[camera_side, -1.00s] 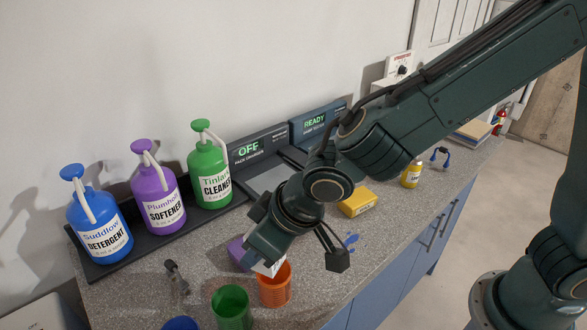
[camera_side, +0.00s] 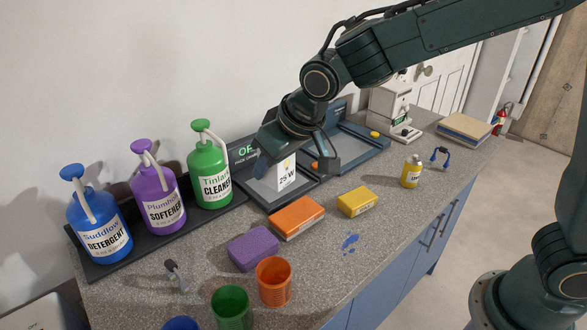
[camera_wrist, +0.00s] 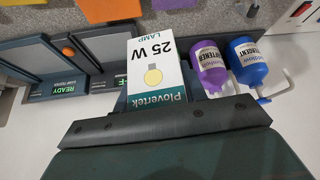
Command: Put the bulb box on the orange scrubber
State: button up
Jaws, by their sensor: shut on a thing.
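The bulb box (camera_side: 287,175) is a white carton marked 25 W, held in my gripper (camera_side: 270,160). In the wrist view the bulb box (camera_wrist: 155,75) sticks out past the dark jaw, showing a bulb picture and a teal end. My gripper is shut on it and holds it up in front of the pack charger, behind the orange scrubber in the side view. The orange scrubber (camera_side: 297,217) is a flat block lying on the counter, its top bare. It also shows at the top of the wrist view (camera_wrist: 105,10).
A purple scrubber (camera_side: 253,248) and a yellow one (camera_side: 357,201) flank the orange one. Orange (camera_side: 273,282) and green (camera_side: 231,308) cups stand in front. Detergent (camera_side: 100,230), softener (camera_side: 158,200) and cleaner (camera_side: 209,172) bottles line the back.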

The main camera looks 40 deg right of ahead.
jog(key=w+d+r+m+h, duration=0.1)
jog(key=w+d+r+m, duration=0.15)
jog(key=d+r, duration=0.4)
send_over(294, 211)
jog(key=shift+n, duration=0.45)
notch_tip(294, 211, down, 17)
jog(key=shift+f, duration=0.15)
jog(key=shift+f, duration=2.15)
jog(key=shift+f, duration=0.1)
jog(key=o, duration=1)
jog(key=shift+c, duration=0.2)
